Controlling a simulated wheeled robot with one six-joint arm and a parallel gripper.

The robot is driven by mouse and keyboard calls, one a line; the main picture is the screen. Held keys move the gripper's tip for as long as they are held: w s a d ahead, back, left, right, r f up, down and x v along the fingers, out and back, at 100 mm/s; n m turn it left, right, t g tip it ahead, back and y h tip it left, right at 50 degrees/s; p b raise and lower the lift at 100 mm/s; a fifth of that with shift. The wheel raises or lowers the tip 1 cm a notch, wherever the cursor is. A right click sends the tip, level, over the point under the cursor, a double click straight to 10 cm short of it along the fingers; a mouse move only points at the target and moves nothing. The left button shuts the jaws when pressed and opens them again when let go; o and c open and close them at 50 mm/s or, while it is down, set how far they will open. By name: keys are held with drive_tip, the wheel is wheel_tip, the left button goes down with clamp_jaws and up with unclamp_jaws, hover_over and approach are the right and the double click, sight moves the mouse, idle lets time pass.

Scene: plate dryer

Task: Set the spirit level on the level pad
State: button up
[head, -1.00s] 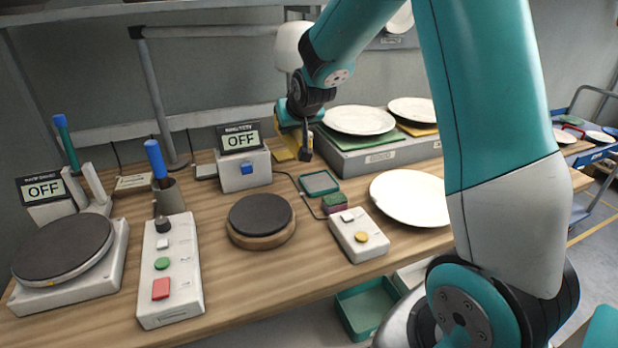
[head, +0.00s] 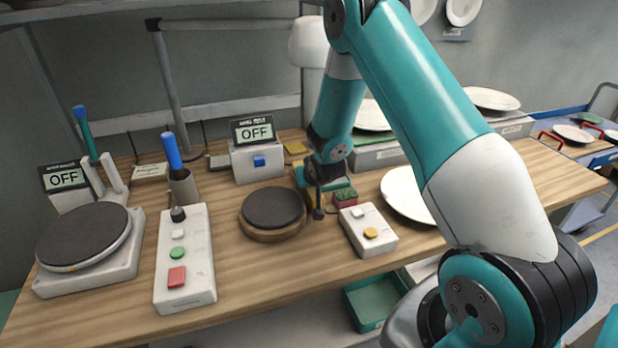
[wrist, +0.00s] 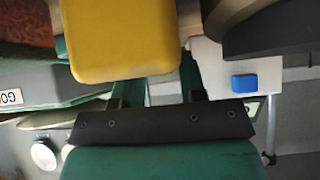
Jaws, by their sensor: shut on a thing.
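The spirit level is a yellow block (wrist: 123,40) that my gripper (head: 316,200) is shut on. Neither has a readable label, so I cannot tell which is the level pad. Whether the level touches anything below is not clear.
A dark disc on a wooden base (head: 273,209) stands left of the gripper. A display box reading OFF (head: 256,158) stands behind. A white plate (head: 405,193) lies further right.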

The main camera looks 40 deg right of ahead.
drive_tip(key=shift+f, duration=0.1)
drive_tip(key=o, duration=1.1)
drive_tip(key=shift+c, duration=0.2)
